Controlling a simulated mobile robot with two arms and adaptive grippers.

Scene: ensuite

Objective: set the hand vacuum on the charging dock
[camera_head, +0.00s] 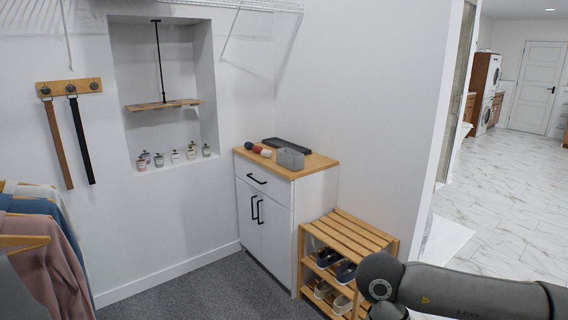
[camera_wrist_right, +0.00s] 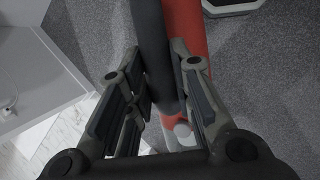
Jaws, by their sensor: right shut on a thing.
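My right gripper (camera_wrist_right: 160,100) shows in the right wrist view. It is shut on the dark handle (camera_wrist_right: 150,45) of what looks like the hand vacuum, whose red body (camera_wrist_right: 185,40) runs alongside. A red and pale grey end (camera_wrist_right: 178,130) shows between the fingers, partly hidden by them. The grey carpet lies below. A pale-rimmed object with a dark middle (camera_wrist_right: 230,6) is cut off at the top edge; I cannot tell whether it is the charging dock. The head view shows neither the vacuum nor a clear dock. My left gripper is not in view.
A white cabinet (camera_head: 264,210) stands in the corner with a grey box (camera_head: 290,158), a black tray (camera_head: 283,145) and small rolled items (camera_head: 258,150) on top. A slatted shoe rack (camera_head: 350,238) stands beside it. Clothes hang at the left. Carpet before the cabinet is clear.

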